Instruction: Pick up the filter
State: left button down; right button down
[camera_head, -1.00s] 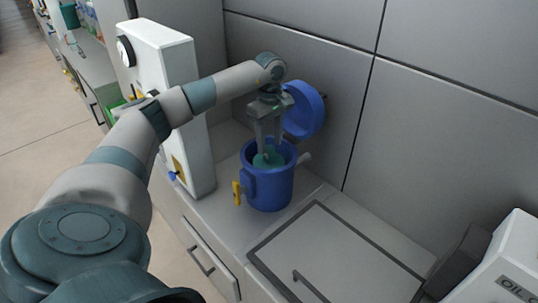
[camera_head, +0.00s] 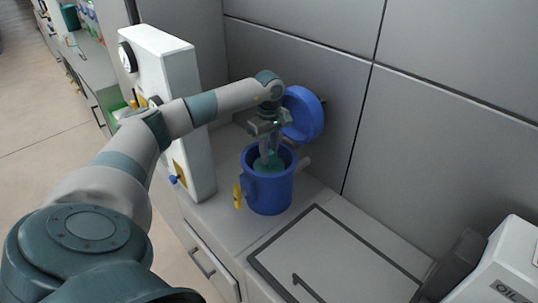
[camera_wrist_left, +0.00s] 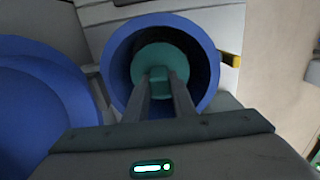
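The filter (camera_head: 268,166) is a teal round piece inside the blue canister (camera_head: 268,193), whose top is open. In the left wrist view the filter (camera_wrist_left: 178,62) shows as a teal disc with a small raised grip in its middle. My left gripper (camera_head: 269,156) points down into the canister's mouth. In the left wrist view its two fingers (camera_wrist_left: 160,84) are close together, one on each side of the raised grip, and look shut on it. The fingertips partly hide the grip. My right gripper is not in view.
The canister's blue lid (camera_head: 303,114) stands swung up behind it, close to my left wrist. A white upright unit (camera_head: 172,110) stands to the left. A yellow valve handle (camera_head: 237,196) sticks out at the canister's left. The grey wall is close behind.

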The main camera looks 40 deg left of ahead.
pick_arm(q)
jog(key=shift+r, duration=0.1)
dwell(0.3)
jog(key=shift+w+r+b, duration=0.1)
jog(key=shift+r+b, duration=0.35)
jog(key=shift+r, duration=0.3)
notch_tip(320, 180, up, 26)
jog(key=b, duration=0.2)
jog(key=shift+r+b, duration=0.2)
jog(key=shift+b, duration=0.2)
